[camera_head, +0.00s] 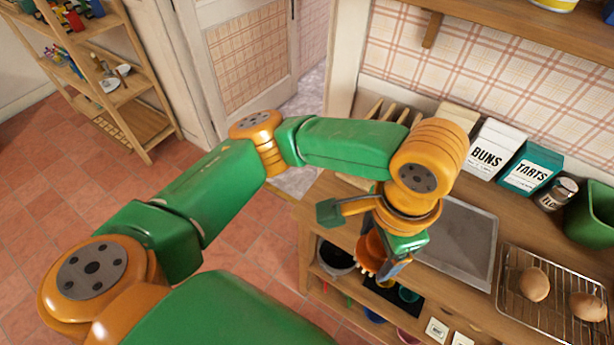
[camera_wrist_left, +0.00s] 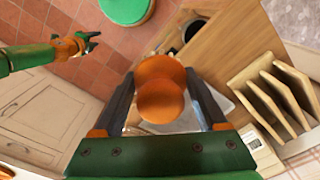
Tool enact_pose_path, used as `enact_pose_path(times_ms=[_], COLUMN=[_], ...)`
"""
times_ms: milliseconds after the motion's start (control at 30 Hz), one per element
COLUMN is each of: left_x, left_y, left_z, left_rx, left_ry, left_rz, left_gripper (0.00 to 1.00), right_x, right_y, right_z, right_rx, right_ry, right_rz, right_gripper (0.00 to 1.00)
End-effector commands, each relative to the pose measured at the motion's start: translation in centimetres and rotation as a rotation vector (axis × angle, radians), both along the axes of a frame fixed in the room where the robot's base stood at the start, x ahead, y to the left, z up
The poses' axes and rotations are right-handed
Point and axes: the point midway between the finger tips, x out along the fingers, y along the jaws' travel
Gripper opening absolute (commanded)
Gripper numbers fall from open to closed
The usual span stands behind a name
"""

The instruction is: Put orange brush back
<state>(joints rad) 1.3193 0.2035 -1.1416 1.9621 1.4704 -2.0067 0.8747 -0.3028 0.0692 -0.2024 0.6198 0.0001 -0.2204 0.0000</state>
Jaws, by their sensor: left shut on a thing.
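The orange brush (camera_head: 369,248) is in my left gripper (camera_head: 388,262), in front of the counter's near edge in the head view. Pale bristles show at its lower end there. In the left wrist view the brush's rounded orange body (camera_wrist_left: 160,90) sits between the two dark fingers of my left gripper (camera_wrist_left: 165,88), which are shut on it. My right gripper (camera_wrist_left: 88,42) shows small at the left of the wrist view, empty, its fingers apart. It is out of the head view.
A wooden counter (camera_head: 325,200) bears a metal tray (camera_head: 465,240), a wire rack (camera_head: 550,310) with brown eggs, and the BUNS (camera_head: 487,155) and TARTS (camera_head: 530,172) boxes. A lower shelf holds a dark pot (camera_head: 337,258). A slotted wooden rack (camera_wrist_left: 268,95) stands on the counter.

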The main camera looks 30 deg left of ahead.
Motion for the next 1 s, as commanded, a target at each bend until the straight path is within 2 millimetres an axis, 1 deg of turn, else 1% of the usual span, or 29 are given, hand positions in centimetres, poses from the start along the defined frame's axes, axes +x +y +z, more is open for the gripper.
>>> enact_pose_path(times_ms=[67, 167, 333, 400, 500, 667, 700, 800, 900, 1000], left_x=[0.4, 2.4, 6.7, 7.8, 9.1, 10.3, 10.2, 10.2, 10.3, 10.3], left_y=[0.6, 2.6, 6.3, 7.3, 8.3, 9.4, 9.3, 9.2, 9.1, 9.1], left_z=[-0.4, -1.6, -4.5, -6.4, -8.1, -10.0, -10.7, -12.4, -12.9, -12.9], left_rx=[-0.001, -0.001, -0.001, 0.001, 0.002, 0.001, 0.001, 0.0, 0.0, 0.0], left_ry=[0.002, 0.007, 0.008, 0.007, 0.004, 0.003, 0.006, 0.003, -0.001, -0.001], left_rz=[0.015, 0.025, 0.025, 0.023, 0.02, 0.019, 0.016, 0.014, 0.013, 0.013], left_gripper=[0.05, 0.05, 0.05, 0.05, 0.05, 0.05, 0.05, 0.05, 0.05, 0.05], right_x=[0.0, 0.1, 0.2, 0.3, 0.3, 0.3, 0.3, 0.3, 0.2, 0.2], right_y=[-0.1, -0.3, -1.0, -1.2, -1.2, -1.0, -0.9, -0.6, -0.4, -0.4], right_z=[-0.2, 0.0, -0.6, -0.7, -0.3, -0.2, 0.4, 0.8, 0.7, 0.6], right_rx=[-0.001, -0.005, -0.016, -0.019, -0.019, -0.016, -0.014, -0.009, -0.007, -0.006], right_ry=[0.0, -0.001, -0.003, -0.004, -0.005, -0.004, -0.005, -0.004, -0.005, -0.004], right_rz=[0.001, 0.002, 0.001, 0.001, 0.001, 0.0, 0.001, 0.0, -0.001, -0.001], right_gripper=[0.5, 0.5, 0.5, 0.5, 0.5, 0.5, 0.5, 0.5, 0.5, 0.5])
